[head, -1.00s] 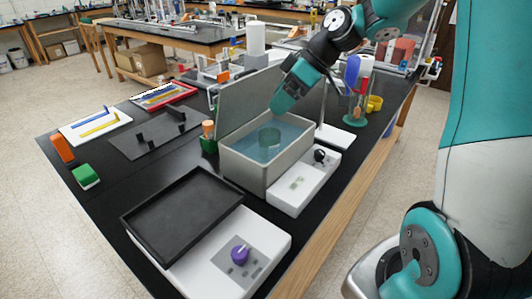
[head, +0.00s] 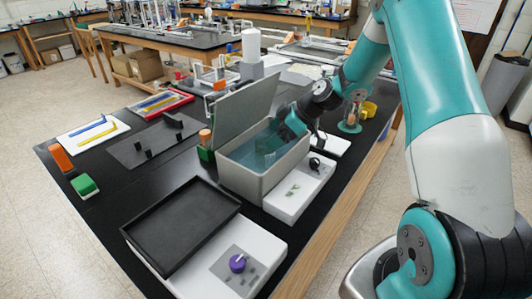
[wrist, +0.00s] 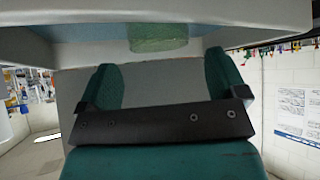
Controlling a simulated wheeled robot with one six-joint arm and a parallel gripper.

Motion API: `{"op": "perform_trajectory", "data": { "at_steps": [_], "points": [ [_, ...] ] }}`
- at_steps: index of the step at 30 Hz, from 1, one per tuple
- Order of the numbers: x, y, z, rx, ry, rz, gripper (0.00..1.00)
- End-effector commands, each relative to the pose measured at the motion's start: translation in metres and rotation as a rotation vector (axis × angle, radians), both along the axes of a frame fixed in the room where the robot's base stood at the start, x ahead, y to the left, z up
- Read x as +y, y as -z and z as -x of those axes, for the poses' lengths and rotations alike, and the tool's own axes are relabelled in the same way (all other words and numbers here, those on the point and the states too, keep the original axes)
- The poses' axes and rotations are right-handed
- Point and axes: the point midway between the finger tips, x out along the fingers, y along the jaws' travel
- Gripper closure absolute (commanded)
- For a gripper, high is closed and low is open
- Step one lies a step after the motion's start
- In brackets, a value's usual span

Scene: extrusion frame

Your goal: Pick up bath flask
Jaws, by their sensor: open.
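The bath is a grey box with its lid up and blue liquid inside; its front wall (head: 245,182) shows in the head view. In the wrist view the green, see-through flask (wrist: 158,38) shows at the top, in the bath, partly cut by the wall edge. My gripper (wrist: 163,72) is open, its two green fingers spread apart with nothing between them. The flask appears beyond the fingertips, between their lines, and apart from them. In the head view my wrist is at the bath's right rear side; the fingers and most of the flask are hard to make out there.
The raised lid (head: 245,105) stands behind the bath. A white device (head: 298,190) is close at its right, and a green-based holder (head: 205,147) at its left. A black tray (head: 182,225) lies in front.

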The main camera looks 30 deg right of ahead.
Motion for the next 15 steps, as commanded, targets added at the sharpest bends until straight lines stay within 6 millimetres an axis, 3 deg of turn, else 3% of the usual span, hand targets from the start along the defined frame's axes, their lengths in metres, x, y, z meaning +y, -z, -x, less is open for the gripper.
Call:
{"op": "perform_trajectory", "data": {
  "at_steps": [15],
  "points": [
    [0.030,0.037,-0.023,0.002,0.001,0.000,0.09]
  ]
}}
